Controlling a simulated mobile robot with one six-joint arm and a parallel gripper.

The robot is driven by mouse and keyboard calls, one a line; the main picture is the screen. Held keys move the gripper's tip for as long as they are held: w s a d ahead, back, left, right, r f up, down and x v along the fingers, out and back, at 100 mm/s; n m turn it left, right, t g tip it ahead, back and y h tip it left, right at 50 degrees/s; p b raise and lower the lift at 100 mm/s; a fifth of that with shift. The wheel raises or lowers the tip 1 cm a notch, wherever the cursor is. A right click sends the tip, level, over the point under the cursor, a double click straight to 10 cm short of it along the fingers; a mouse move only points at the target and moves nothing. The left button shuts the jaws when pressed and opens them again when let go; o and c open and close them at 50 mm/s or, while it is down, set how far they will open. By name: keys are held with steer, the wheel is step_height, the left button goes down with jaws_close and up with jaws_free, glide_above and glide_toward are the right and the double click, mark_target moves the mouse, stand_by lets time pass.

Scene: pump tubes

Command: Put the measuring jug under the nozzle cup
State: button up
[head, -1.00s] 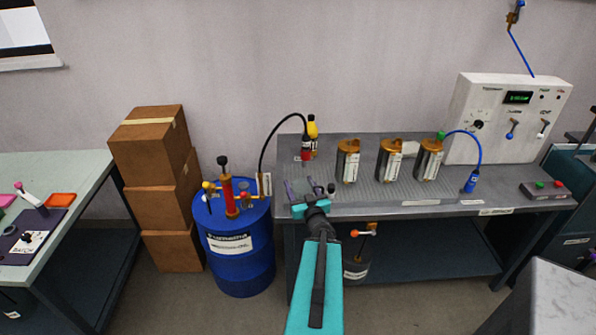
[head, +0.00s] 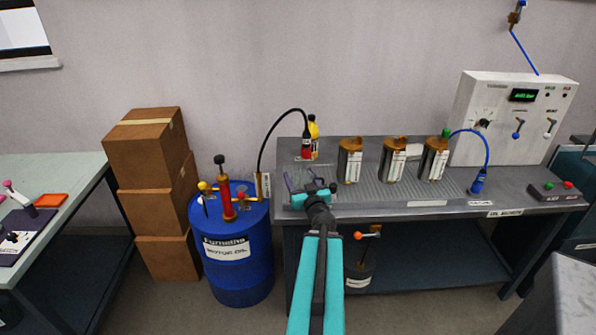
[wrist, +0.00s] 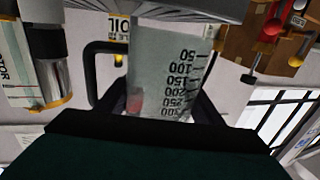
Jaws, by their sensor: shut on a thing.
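The clear measuring jug (wrist: 170,65) has black scale marks and a black handle; in the wrist view it appears inverted between my gripper's dark fingers. My gripper (head: 305,186) is shut on it over the left front part of the grey bench; in the head view the jug (head: 294,178) is a small translucent shape, partly hidden. A blue cup-like end (head: 478,183) hangs from a blue hose at the right. I cannot tell which is the nozzle cup.
Several metal canisters (head: 350,160) stand in a row on the bench (head: 380,205), right of the jug. A white control panel (head: 510,118) stands at the back right. A blue barrel (head: 235,265) with a red pump (head: 227,202) stands left of the bench, beside stacked boxes (head: 150,150).

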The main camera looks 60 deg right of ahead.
steer(key=shift+w+d+f+b, duration=0.1)
steer(key=shift+w+d+b, duration=0.25)
steer(key=shift+b, duration=0.6)
steer(key=shift+w+d+p, duration=0.15)
steer(key=shift+w+d, duration=0.3)
steer(key=shift+d, duration=0.25)
steer(key=shift+w+d+p, duration=0.15)
steer(key=shift+w+d, duration=0.3)
steer(key=shift+d, duration=0.25)
steer(key=shift+w+d+p, duration=0.15)
steer(key=shift+w+d, duration=0.3)
steer(key=shift+d, duration=0.25)
steer(key=shift+s+d+x, duration=0.15)
steer(key=shift+d+x, duration=0.05)
steer(key=shift+x, duration=0.8)
steer(key=shift+s+d+x, duration=0.15)
steer(key=shift+d+x, duration=0.05)
steer(key=shift+x, duration=0.8)
steer(key=shift+s+f, duration=0.1)
steer(key=shift+f, duration=0.5)
steer(key=shift+f, duration=0.15)
steer(key=o, duration=1.1)
steer(key=shift+a, duration=0.1)
steer(key=shift+c, duration=0.2)
